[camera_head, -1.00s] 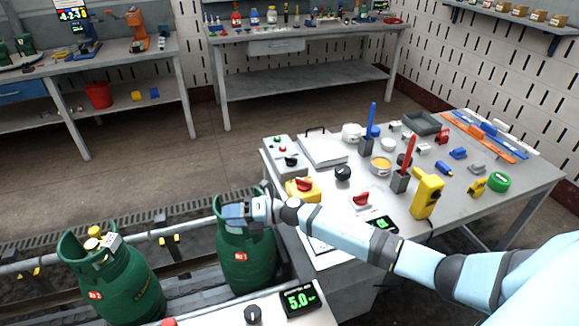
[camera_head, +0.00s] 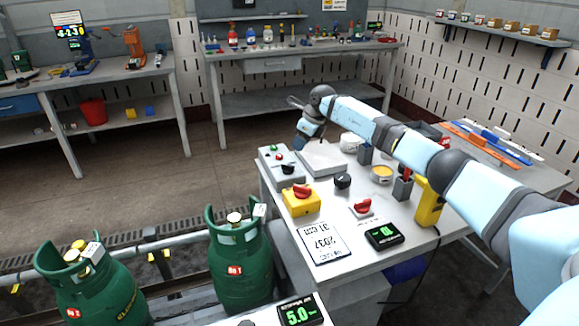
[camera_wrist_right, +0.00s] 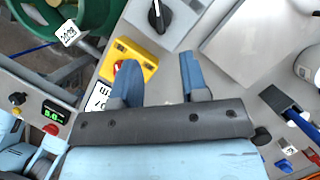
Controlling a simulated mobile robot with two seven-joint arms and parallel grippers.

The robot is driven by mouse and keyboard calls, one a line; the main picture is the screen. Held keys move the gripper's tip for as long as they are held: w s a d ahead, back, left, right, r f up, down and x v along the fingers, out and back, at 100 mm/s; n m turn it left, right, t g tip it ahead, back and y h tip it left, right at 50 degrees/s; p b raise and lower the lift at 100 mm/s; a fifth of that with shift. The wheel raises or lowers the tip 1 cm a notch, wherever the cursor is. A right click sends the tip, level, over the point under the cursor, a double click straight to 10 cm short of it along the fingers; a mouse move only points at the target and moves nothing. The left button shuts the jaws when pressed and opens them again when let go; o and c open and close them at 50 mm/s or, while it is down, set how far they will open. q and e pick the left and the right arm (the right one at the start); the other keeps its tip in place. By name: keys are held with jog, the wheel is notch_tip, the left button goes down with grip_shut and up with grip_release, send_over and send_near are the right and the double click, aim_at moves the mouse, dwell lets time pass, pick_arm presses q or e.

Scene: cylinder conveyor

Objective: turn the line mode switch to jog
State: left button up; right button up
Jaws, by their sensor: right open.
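A grey control box (camera_head: 281,168) stands at the far left corner of the workbench, with green and red buttons and a black rotary switch (camera_head: 288,169). That black switch also shows at the top of the right wrist view (camera_wrist_right: 158,16). I cannot read any mode labels. A yellow box (camera_head: 300,203) with a red rotary handle (camera_head: 302,190) stands in front of it. My left gripper is not in view.
A black knob (camera_head: 342,180), a red switch (camera_head: 362,207), a display (camera_head: 383,235) and a paper sheet (camera_head: 323,243) lie on the bench. A pale flat panel (camera_head: 322,158) is beside the grey box. Green cylinders (camera_head: 240,262) stand on the conveyor at left.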

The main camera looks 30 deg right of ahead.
aim_at(289, 165)
jog(key=x, duration=1.1)
jog(key=shift+a+b, duration=0.1)
jog(key=shift+b, duration=0.25)
grip_shut()
